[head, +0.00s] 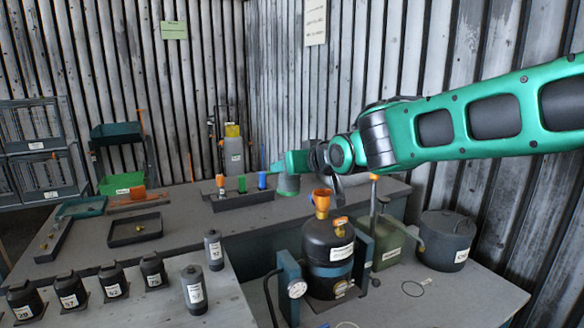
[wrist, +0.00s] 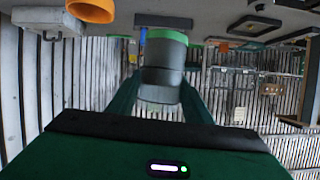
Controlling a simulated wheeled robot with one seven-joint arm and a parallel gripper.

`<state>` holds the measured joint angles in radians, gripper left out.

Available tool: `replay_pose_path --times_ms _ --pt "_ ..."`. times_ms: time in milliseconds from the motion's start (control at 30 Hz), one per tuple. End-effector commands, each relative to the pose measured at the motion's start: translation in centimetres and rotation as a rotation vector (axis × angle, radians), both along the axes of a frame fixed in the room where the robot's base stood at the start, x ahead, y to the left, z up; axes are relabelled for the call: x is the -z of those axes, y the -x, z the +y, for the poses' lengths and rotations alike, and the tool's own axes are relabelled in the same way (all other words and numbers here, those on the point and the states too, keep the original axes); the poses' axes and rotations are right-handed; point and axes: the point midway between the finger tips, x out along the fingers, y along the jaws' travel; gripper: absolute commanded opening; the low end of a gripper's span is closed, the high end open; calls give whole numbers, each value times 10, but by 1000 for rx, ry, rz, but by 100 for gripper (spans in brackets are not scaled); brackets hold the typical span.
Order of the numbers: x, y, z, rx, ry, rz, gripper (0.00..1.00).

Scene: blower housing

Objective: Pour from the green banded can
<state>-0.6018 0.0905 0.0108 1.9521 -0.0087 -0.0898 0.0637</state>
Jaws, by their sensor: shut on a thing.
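My gripper (head: 292,164) is shut on a dark grey can with green bands (wrist: 163,68). The can also shows in the head view (head: 288,184), hanging below my fingers with its long axis near vertical. In the wrist view my fingers (wrist: 160,95) sit on both sides of it. I cannot tell which end of the can is its mouth. The dark blower housing (head: 328,250) with an orange funnel (head: 322,199) on top stands to the right of the can and lower. The can is apart from the funnel. The funnel also shows in the wrist view (wrist: 92,9).
Several numbered black bottles (head: 112,280) stand at the front left. A dark lidded pot (head: 446,240) and a green box (head: 388,250) with an upright post stand right of the housing.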

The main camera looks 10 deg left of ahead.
Motion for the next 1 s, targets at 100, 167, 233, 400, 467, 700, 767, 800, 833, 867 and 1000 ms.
replay_pose_path --times_ms 100,167,233,400,467,700,767,800,833,867,1000 --pt "2 -2 -3 1 -17 10 19" --pt "3 -3 -4 1 -24 15 19" --pt "4 -4 -6 1 -32 21 19" --pt "8 -6 -10 1 -54 37 19" --pt "9 -7 -11 1 -62 42 19" --pt "13 -11 -17 1 -93 62 19" --pt "14 -12 -18 1 -101 66 19" --pt "15 -13 -19 0 -106 71 19" --pt "16 -13 -20 0 -111 74 19" --pt "16 -14 -20 1 -114 76 19" --pt "19 -16 -24 1 -133 89 19"
